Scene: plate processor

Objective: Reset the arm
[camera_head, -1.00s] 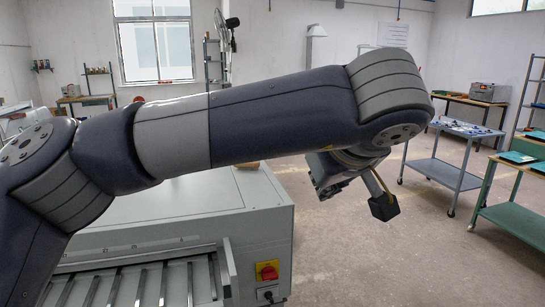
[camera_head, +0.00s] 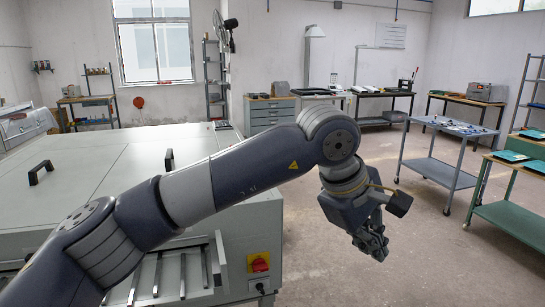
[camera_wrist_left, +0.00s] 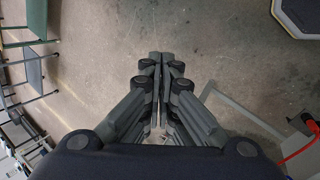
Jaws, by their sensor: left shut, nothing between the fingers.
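My left arm comes in from the lower left in the head view and reaches across the front of the plate processor (camera_head: 110,150). My left gripper (camera_head: 376,250) hangs at the arm's end, pointing down over open floor to the right of the machine. In the left wrist view the left gripper (camera_wrist_left: 160,60) has its two fingers together at the tips, with nothing between them and bare floor beyond. My right arm and gripper are not in view.
The machine's front has a red and yellow switch (camera_head: 258,263) and a slatted rack (camera_head: 165,275). A blue-grey cart (camera_head: 435,170) and a green table (camera_head: 515,215) stand at the right. The concrete floor (camera_head: 400,270) around the gripper is clear.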

